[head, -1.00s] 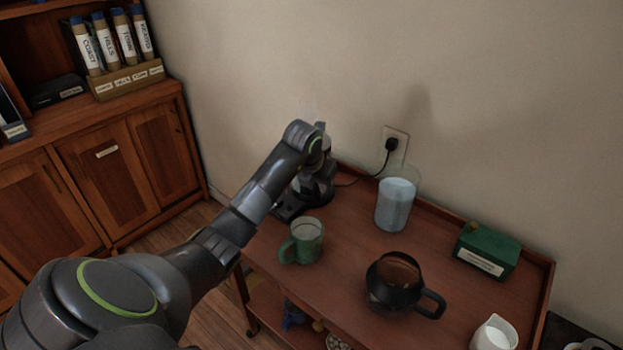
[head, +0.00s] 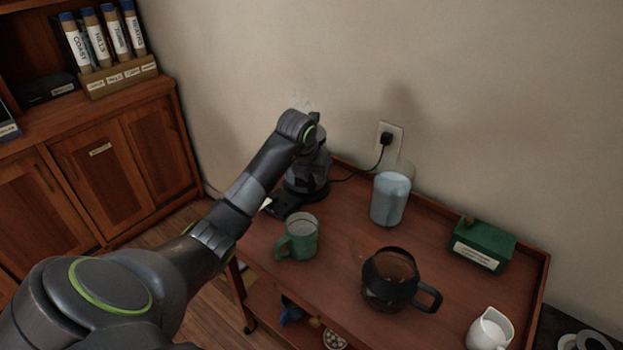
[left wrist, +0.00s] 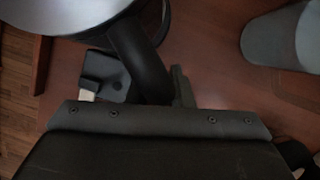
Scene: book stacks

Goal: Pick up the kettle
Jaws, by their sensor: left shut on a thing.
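The kettle (head: 311,172) is a grey-silver vessel at the back left corner of the wooden trolley, partly hidden behind my left wrist. Its dark base (head: 284,204) shows beside and below it; whether the kettle touches the base I cannot tell. My left gripper (head: 312,142) is at the kettle and is shut on its handle, with the fingertips mostly hidden in the head view. In the left wrist view the silver kettle body (left wrist: 55,14) fills the top left, and its black handle (left wrist: 138,52) runs down to the gripper. My right gripper is not in view.
On the trolley (head: 340,235) stand a green mug (head: 302,238), a water jug (head: 390,199), a glass coffee pot (head: 392,280), a green box (head: 483,246) and a white pitcher (head: 490,329). A cord runs to the wall outlet (head: 390,135). A cabinet (head: 105,165) stands at left.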

